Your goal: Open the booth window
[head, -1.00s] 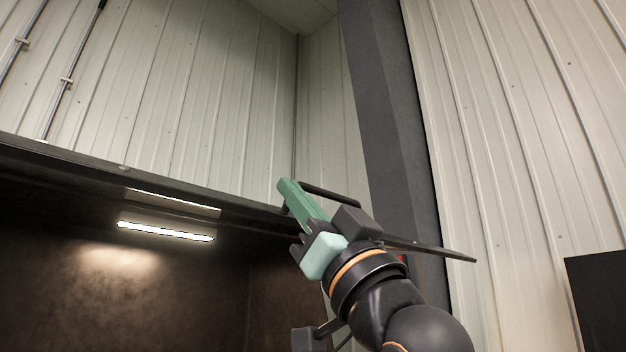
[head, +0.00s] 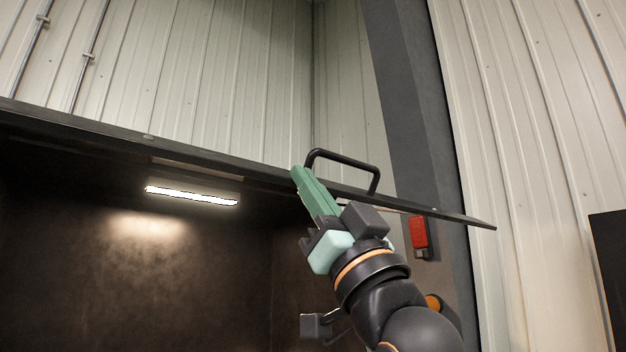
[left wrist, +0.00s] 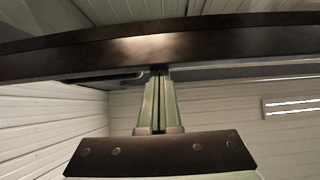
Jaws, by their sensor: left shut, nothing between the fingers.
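The booth window (head: 440,213) shows in the head view as a thin dark panel seen nearly edge-on, reaching out at the right over the dark booth opening. Its black bar handle (head: 345,160) stands up from it. My left gripper (head: 298,173), with green fingers, is shut and empty. Its tips are at the panel's edge, just left of the handle's left end; I cannot tell whether they touch. In the left wrist view the shut fingers (left wrist: 158,85) reach up to a dark bar (left wrist: 210,45) across the picture, their tips partly hidden there. My right gripper is not in view.
A lit strip lamp (head: 192,195) hangs inside the dark booth. A dark grey post (head: 410,120) rises behind the panel, with a red box (head: 419,232) low on it. Pale ribbed walls (head: 520,120) close the space. A black panel (head: 610,255) stands at the far right.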

